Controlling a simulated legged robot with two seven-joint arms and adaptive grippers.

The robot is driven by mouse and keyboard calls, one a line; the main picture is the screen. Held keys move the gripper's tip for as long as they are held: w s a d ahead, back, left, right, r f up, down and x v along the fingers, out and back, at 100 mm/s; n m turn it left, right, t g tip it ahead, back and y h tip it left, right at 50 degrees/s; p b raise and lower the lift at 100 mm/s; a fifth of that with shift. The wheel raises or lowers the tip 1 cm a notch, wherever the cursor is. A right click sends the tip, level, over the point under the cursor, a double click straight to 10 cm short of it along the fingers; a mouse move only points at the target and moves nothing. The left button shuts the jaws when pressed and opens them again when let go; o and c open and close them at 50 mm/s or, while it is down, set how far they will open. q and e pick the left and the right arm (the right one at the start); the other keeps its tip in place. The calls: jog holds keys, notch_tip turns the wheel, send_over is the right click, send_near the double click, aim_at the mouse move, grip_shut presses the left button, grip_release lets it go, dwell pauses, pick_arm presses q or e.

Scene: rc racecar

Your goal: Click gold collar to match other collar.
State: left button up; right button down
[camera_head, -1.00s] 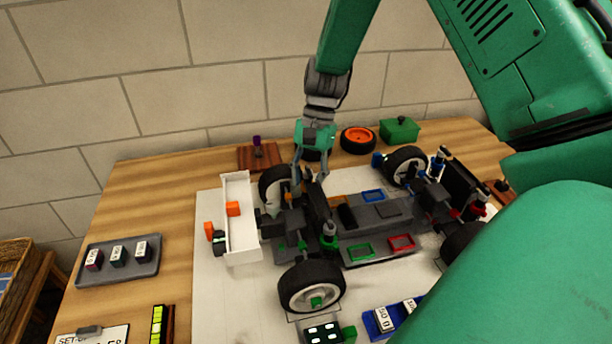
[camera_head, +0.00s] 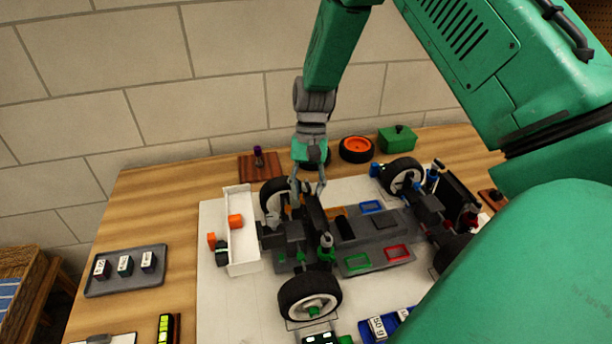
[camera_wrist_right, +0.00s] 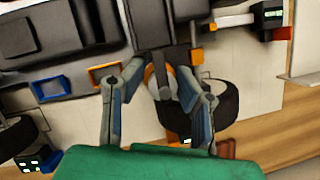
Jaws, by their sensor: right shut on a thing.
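The RC car chassis (camera_head: 375,232) stands on a white mat, its front end to the left. My right gripper (camera_head: 308,190) reaches down over the far front wheel area. In the right wrist view my right gripper (camera_wrist_right: 158,95) has its fingers on both sides of a pale round part with a gold-orange edge (camera_wrist_right: 150,76), which looks like the gold collar, and is shut on it. The collar is hidden in the head view. The near front shock (camera_head: 326,245) carries a green collar and stands upright. My left gripper is not in view.
The far front wheel (camera_head: 275,199) and black shock tower (camera_head: 316,212) are close beside the gripper. A white front wing (camera_head: 241,225) lies left. An orange-rimmed wheel (camera_head: 357,149) and green box (camera_head: 398,139) stand behind. A grey tray (camera_head: 125,270) holds small blocks.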

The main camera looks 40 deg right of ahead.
jog(key=n+p, duration=0.1)
jog(key=n+h+p, duration=0.1)
jog(key=n, duration=0.1)
jog(key=shift+w+r+g+p, duration=0.2)
jog(key=shift+g+p, duration=0.15)
jog(key=shift+g, duration=0.05)
jog(key=shift+f+n+h+p, duration=0.1)
jog(key=shift+n+h+p, duration=0.55)
jog(key=shift+n, duration=0.75)
jog(key=shift+w+g, duration=0.1)
jog(key=shift+g, duration=0.2)
jog(key=c, duration=1.2)
grip_release()
jog(key=shift+f, duration=0.1)
jog(key=shift+w+r, duration=0.1)
jog(key=shift+r, duration=0.2)
jog(key=v, duration=1.1)
jog(key=shift+w+d, duration=0.15)
jog(key=shift+d, duration=0.05)
